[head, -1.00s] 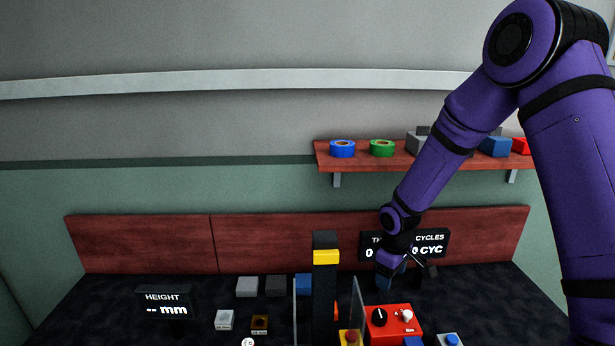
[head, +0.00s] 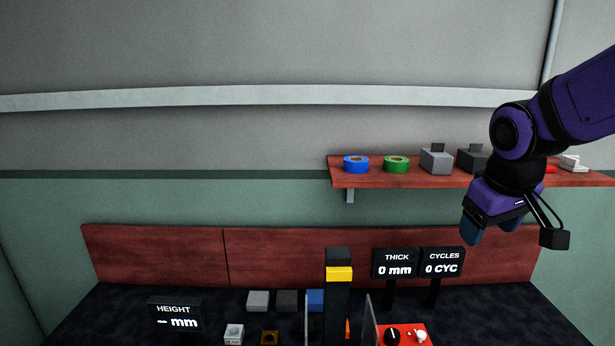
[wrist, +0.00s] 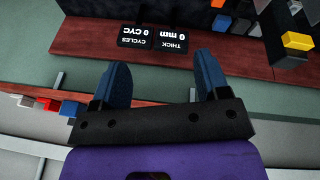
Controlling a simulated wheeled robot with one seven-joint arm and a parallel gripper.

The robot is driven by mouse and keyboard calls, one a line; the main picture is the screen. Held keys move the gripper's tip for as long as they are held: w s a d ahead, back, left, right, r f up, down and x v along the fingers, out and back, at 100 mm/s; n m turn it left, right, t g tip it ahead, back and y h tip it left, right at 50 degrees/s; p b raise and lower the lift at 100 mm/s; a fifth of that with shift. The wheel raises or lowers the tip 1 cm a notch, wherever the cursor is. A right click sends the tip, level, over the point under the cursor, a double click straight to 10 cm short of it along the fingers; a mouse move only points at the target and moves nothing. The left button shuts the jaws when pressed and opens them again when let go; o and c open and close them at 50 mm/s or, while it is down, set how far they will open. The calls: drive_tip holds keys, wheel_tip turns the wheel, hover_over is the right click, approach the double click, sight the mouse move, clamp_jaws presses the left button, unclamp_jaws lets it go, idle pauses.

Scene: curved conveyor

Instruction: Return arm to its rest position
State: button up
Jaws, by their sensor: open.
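My purple arm comes in from the right in the head view. My gripper (head: 487,232) hangs in front of the right part of the wall shelf, above the workbench, pointing down. In the wrist view its two blue fingers (wrist: 162,85) are spread wide with nothing between them. My gripper is apart from the bench and its objects. It hides part of the shelf's right side in the head view.
The red shelf (head: 400,180) holds a blue tape roll (head: 356,164), a green tape roll (head: 396,164) and grey blocks (head: 436,160). Below stand the black-and-yellow column (head: 339,290), a red control box (head: 404,335), the THICK display (head: 395,263) and the HEIGHT display (head: 174,315).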

drive_tip(key=s+r+m+t+y, duration=0.1)
drive_tip(key=s+r, duration=0.4)
drive_tip(key=s, duration=0.9)
drive_tip(key=shift+s+d+r+m+t, duration=0.3)
drive_tip(key=shift+s+m+t, duration=0.1)
drive_tip(key=shift+m, duration=0.5)
